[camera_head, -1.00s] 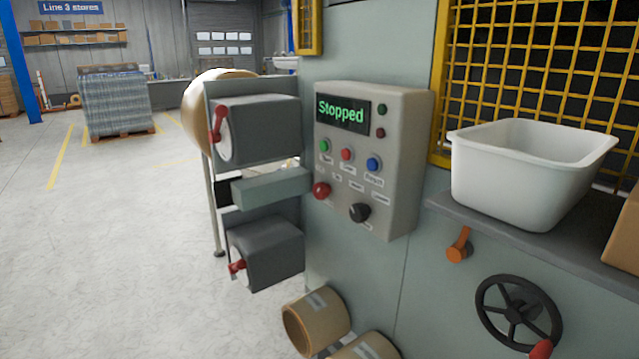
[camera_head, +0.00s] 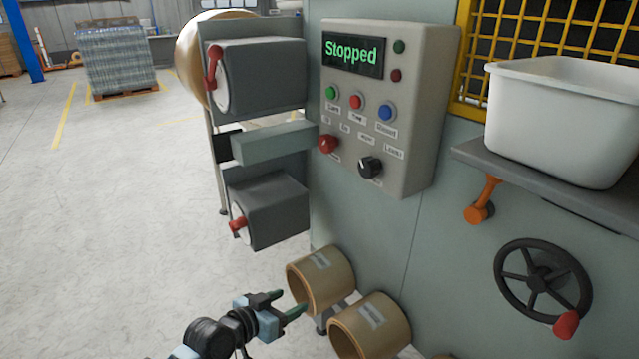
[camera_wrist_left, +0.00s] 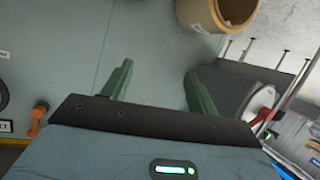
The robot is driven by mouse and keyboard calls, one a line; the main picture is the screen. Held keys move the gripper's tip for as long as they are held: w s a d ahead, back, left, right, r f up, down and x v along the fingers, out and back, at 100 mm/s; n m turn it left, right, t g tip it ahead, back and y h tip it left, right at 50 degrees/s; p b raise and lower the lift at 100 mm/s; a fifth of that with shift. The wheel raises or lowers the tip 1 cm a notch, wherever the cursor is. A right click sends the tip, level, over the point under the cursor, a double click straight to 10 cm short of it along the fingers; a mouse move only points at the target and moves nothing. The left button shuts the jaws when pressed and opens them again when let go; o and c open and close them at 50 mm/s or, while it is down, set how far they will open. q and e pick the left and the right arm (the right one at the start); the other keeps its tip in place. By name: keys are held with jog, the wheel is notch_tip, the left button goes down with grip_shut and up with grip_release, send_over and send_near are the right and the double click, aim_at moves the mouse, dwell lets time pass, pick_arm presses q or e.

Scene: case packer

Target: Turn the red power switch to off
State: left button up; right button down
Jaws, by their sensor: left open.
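Two dark grey boxes carry red rotary handles at the machine's left end. The upper red handle (camera_head: 213,70) stands roughly upright, and the lower red handle (camera_head: 238,226) sits on the lower box (camera_head: 270,212). I cannot read which is the power switch. My left gripper (camera_head: 288,303) is open and empty, below the lower box and close to the cardboard rolls. In the left wrist view its open fingers (camera_wrist_left: 158,85) show nothing between them. A red handle (camera_wrist_left: 263,122) on a grey box shows to their right. My right gripper is not in view.
The control panel (camera_head: 415,110) reads "Stopped" and has coloured buttons, a red knob and a black knob. Cardboard rolls (camera_head: 320,280) stick out near my left gripper. A white bin (camera_head: 560,120), orange lever (camera_head: 480,205) and black handwheel (camera_head: 540,285) are at right.

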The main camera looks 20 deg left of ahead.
pick_arm(q)
jog(key=w+a+r+m+t+h, duration=0.1)
jog(key=w+r, duration=0.4)
jog(key=r, duration=0.2)
jog(key=w+a+r+h, duration=0.1)
jog(key=w+r, duration=0.4)
jog(key=r, duration=0.2)
jog(key=m+t+h+b, duration=0.1)
jog(key=m+h+b, duration=0.1)
send_near(323, 147)
jog(key=p+x, duration=0.1)
jog(key=x, duration=0.6)
jog(key=shift+a, duration=0.1)
jog(key=shift+x, duration=0.9)
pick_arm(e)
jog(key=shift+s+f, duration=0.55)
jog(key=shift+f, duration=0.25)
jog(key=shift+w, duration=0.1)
pick_arm(q)
jog(key=shift+c, duration=0.6)
jog(key=c, duration=0.9)
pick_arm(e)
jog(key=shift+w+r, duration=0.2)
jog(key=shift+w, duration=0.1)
